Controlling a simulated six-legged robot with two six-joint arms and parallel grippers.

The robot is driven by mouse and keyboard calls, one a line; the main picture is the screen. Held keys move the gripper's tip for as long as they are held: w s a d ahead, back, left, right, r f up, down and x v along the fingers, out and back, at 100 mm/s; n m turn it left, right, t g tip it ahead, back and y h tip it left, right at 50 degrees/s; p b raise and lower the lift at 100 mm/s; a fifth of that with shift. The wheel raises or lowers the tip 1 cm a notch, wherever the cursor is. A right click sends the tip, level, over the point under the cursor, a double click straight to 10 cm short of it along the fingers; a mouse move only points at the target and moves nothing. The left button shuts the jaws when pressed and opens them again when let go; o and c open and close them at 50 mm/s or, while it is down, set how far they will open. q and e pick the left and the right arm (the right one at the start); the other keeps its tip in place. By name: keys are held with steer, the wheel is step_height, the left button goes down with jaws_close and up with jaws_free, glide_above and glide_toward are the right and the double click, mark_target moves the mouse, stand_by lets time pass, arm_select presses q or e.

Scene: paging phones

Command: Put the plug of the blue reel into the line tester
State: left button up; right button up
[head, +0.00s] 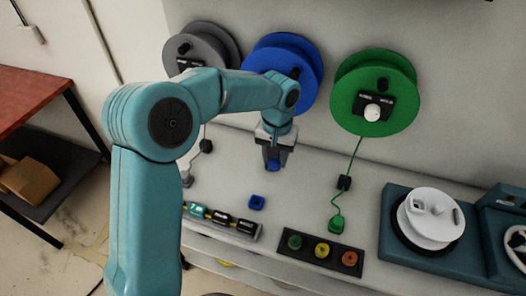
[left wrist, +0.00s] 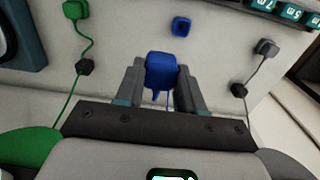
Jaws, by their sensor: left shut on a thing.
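The blue reel (head: 283,62) is mounted on the back wall between a grey and a green reel, partly hidden by my left arm. My left gripper (head: 274,155) is shut on the blue plug (head: 273,166), above the bench. In the left wrist view the blue plug (left wrist: 162,72) sits between the two fingers (left wrist: 161,85), with a thin blue cord below it. A small blue square socket (head: 256,202) lies on the bench, apart from the plug; it also shows in the left wrist view (left wrist: 181,26). I cannot tell which thing is the line tester. My right gripper is not in view.
The green plug (head: 337,223) lies by a dark tray (head: 319,254) with green, yellow and orange pieces. A grey plug (left wrist: 268,48) stands on the other side. A strip of labelled tabs (head: 221,218) lies nearer. Dark blue units (head: 402,262) stand at right.

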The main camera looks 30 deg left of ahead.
arm_select(q)
steer(key=w+d, duration=0.2)
steer(key=d, duration=1.3)
steer(key=shift+w+d, duration=0.35)
steer(key=shift+w, duration=0.05)
